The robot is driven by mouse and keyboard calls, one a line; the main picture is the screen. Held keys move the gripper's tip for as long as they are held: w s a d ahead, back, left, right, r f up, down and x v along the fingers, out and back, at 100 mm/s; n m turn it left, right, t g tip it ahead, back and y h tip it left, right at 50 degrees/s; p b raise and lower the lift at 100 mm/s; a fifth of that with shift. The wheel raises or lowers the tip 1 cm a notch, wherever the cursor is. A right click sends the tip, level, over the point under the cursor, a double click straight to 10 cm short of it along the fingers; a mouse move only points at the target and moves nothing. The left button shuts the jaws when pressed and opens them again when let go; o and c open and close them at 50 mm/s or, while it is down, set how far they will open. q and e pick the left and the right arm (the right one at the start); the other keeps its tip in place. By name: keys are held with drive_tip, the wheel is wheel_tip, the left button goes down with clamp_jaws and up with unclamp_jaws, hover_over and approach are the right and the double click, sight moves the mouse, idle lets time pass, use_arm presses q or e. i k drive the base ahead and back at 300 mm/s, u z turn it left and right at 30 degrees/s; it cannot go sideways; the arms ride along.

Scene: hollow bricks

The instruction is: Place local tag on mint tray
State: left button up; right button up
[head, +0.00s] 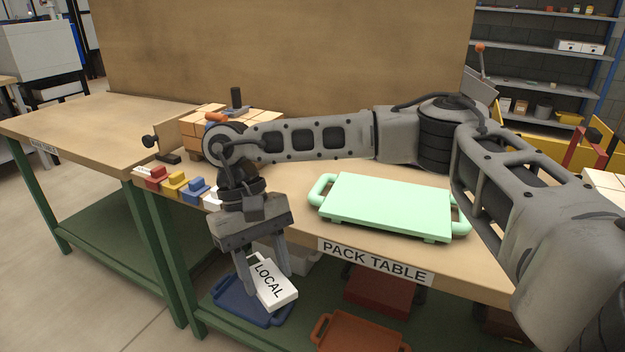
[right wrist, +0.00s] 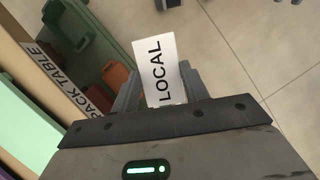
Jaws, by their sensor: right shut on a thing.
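The local tag (head: 268,282) is a white block with "LOCAL" in black. My right gripper (head: 264,290) is shut on it and holds it in front of the table's edge, below the level of the top. The tag also shows between the fingers in the right wrist view (right wrist: 157,70). The mint tray (head: 390,206) lies flat on the pack table (head: 300,212), to the right of the gripper. It has a handle at each end, and its top is bare. My left gripper is not in view.
Red (head: 154,178), yellow (head: 175,184) and blue (head: 194,190) knobbed blocks line the table's front edge at left. Bricks (head: 262,124) stand behind my right forearm. A blue tray (head: 238,302) and an orange tray (head: 358,334) lie on the lower shelf.

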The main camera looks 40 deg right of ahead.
sight(389, 199)
drive_tip(key=z, duration=0.25)
drive_tip(key=i, duration=1.05)
drive_tip(key=z, duration=0.65)
